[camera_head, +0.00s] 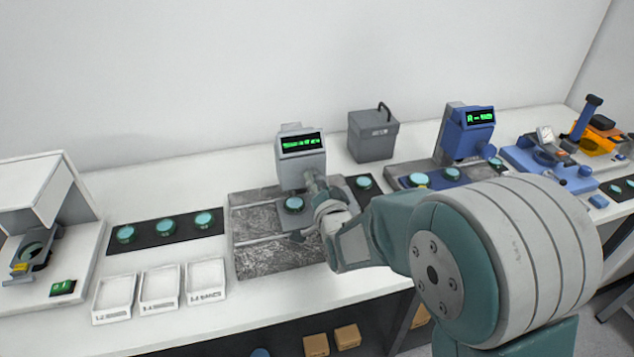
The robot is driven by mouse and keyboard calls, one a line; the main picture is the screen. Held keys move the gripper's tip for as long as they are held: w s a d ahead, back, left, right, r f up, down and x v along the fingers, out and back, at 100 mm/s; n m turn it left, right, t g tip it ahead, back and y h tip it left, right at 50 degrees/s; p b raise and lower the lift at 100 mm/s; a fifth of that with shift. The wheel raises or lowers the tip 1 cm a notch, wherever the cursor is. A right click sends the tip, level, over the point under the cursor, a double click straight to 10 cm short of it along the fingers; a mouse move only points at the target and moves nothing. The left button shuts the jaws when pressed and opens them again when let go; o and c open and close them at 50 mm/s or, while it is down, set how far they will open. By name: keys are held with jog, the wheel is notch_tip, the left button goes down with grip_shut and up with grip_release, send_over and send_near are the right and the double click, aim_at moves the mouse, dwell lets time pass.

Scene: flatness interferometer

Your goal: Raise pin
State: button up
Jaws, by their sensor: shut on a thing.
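The grey gauge (301,160) with a green-lit display stands at the back of a mottled grey plate. A teal disc (294,204) lies on the plate below it. My gripper (316,186) is at the lower right front of the gauge, to the upper right of the disc. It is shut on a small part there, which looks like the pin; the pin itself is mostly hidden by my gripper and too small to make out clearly. My wrist and arm hide part of the plate's right side.
A dark strip with teal discs (167,229) and several white trays (159,287) lie to the left. A white machine (45,215) stands at far left. A grey box (373,135) and a blue gauge (467,132) stand to the right.

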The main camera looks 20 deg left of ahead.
jog(key=m, duration=0.4)
jog(key=shift+f+m, duration=0.25)
jog(key=shift+m, duration=0.15)
jog(key=shift+f+m, duration=0.15)
jog(key=shift+m, duration=1.85)
jog(key=shift+d, duration=0.1)
jog(key=o, duration=1.1)
jog(key=shift+f, duration=0.1)
jog(key=shift+o, duration=0.3)
jog(key=shift+r, duration=0.2)
jog(key=v, duration=1.1)
jog(key=shift+s, duration=0.4)
